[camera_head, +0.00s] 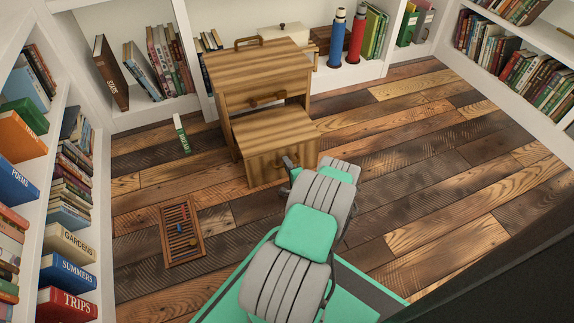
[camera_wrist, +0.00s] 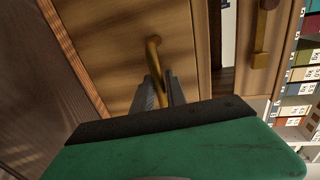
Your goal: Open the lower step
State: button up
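The wooden step unit (camera_head: 257,72) stands on the plank floor, with a taller upper step behind the lower step (camera_head: 268,130). The lower step's striped top is level, and its front panel (camera_head: 262,170) faces me. No gap around that panel is clear to see. My gripper (camera_head: 290,164) is at the front panel, partly hidden by my arm. In the wrist view, my gripper's two fingers (camera_wrist: 162,82) lie close on both sides of the lower step's brass-coloured handle (camera_wrist: 154,55), which fills the narrow space between them. The panel (camera_wrist: 110,35) shows behind.
The upper step has its own handle (camera_head: 267,98). Bookshelves (camera_head: 85,65) line the walls. The floor (camera_head: 440,150) to the right is clear.

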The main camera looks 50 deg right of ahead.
grip_shut()
jog(key=shift+a, duration=0.1)
dwell(0.9)
